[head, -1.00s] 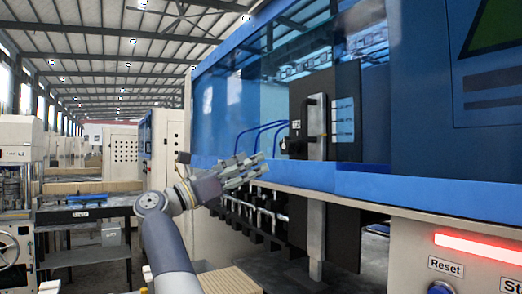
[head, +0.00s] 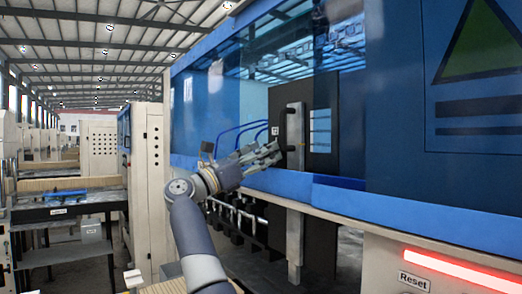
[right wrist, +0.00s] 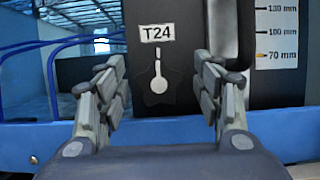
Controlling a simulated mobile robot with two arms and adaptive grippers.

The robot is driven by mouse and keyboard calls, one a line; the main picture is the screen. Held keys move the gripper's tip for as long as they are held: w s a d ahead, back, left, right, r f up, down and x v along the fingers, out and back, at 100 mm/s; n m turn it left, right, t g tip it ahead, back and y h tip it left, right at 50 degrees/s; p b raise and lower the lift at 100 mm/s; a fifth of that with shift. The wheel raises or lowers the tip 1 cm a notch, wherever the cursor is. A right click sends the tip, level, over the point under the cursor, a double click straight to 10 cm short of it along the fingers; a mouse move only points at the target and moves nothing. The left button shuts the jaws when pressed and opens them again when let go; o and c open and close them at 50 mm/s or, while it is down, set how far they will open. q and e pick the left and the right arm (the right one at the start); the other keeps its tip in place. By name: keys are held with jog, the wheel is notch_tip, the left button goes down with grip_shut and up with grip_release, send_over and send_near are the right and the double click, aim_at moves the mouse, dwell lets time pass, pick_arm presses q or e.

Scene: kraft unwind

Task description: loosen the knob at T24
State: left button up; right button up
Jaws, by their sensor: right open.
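The T24 label (right wrist: 157,33) is a white tag on a dark panel in the right wrist view. Below it is the knob (right wrist: 160,97), dark and lobed, with a white pointer mark that has a round end at the bottom and a stem pointing up. My right gripper (right wrist: 160,74) is open, with one finger to each side of the knob and nothing between them. I cannot tell whether the fingers reach its depth. In the head view the right gripper (head: 272,152) is just below the label (head: 276,131); the knob cannot be made out there. My left gripper is not in view.
A vertical metal bar with a dark handle (head: 291,130) stands right of the label. A millimetre scale (right wrist: 275,45) is beside it. Blue hoses (right wrist: 52,60) run in from the left. A blue ledge (head: 270,183) crosses below the panel.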

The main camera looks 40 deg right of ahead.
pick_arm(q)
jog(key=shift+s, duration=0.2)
pick_arm(e)
jog(key=c, duration=1.1)
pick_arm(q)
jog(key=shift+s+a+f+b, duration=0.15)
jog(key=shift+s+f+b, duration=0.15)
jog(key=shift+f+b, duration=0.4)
pick_arm(e)
jog(key=shift+o, duration=0.2)
jog(key=shift+a+n+t, duration=0.1)
jog(key=shift+n+t, duration=0.5)
jog(key=shift+n, duration=0.4)
jog(key=o, duration=1.1)
jog(key=shift+c, duration=0.2)
jog(key=shift+w, duration=0.1)
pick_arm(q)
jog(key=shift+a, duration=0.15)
pick_arm(e)
jog(key=shift+f, duration=0.1)
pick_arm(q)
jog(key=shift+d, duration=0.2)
pick_arm(e)
jog(key=v, duration=1.1)
jog(key=shift+a+f, duration=0.2)
jog(key=shift+a, duration=0.2)
